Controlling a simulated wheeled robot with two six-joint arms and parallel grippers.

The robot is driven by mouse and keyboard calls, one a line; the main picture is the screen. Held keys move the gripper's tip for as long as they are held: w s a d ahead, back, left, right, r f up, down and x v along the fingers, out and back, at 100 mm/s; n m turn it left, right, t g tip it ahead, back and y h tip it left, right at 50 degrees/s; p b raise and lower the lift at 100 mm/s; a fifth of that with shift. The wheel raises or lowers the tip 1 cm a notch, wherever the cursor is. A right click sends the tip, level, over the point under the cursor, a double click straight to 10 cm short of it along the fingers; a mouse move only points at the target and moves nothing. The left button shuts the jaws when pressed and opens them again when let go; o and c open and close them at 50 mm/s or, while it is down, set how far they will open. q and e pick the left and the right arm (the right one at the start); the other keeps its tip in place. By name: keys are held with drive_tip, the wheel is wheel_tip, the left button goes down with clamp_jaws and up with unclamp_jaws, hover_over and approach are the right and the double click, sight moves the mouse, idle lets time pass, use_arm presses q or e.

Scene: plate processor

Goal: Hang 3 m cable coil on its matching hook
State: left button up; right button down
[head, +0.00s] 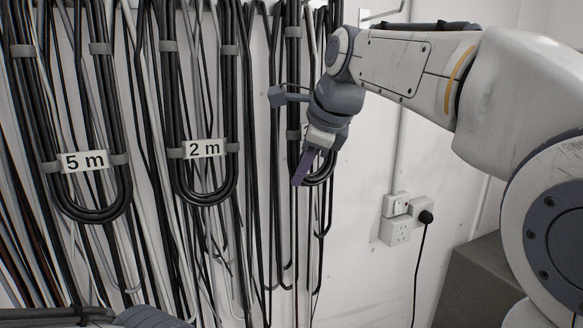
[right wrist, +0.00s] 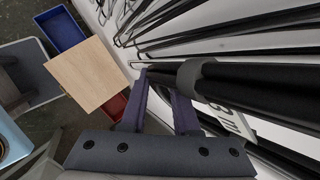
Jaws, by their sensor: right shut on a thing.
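My right gripper (head: 304,168) is in front of a black cable coil (head: 293,60) at the centre of the head view. In the right wrist view, my right gripper (right wrist: 163,86) is shut on this dark coil (right wrist: 260,88) near a grey band. A white label (right wrist: 232,120) on the coil shows only an "m"; its number is hidden. The coil hangs upright, its lower loop partly behind the gripper. A metal hook (head: 379,15) on the wall at the upper right has nothing visible on it. My left gripper is out of view.
Coils labelled 5 m (head: 84,161) and 2 m (head: 205,149) hang to the left among many loose cables. A wall socket (head: 396,232) with a black plug is at the lower right. The wrist view shows a wooden board (right wrist: 93,74) and a blue bin (right wrist: 62,30).

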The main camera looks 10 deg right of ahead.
drive_tip(key=shift+w+a+p, duration=0.15)
drive_tip(key=shift+w+p, duration=0.15)
drive_tip(key=shift+w, duration=0.75)
drive_tip(key=shift+b+x, duration=0.35)
drive_tip(key=shift+x, duration=0.85)
drive_tip(key=shift+f, duration=0.1)
drive_tip(key=c, duration=0.6)
unclamp_jaws()
drive_tip(key=shift+s, duration=0.1)
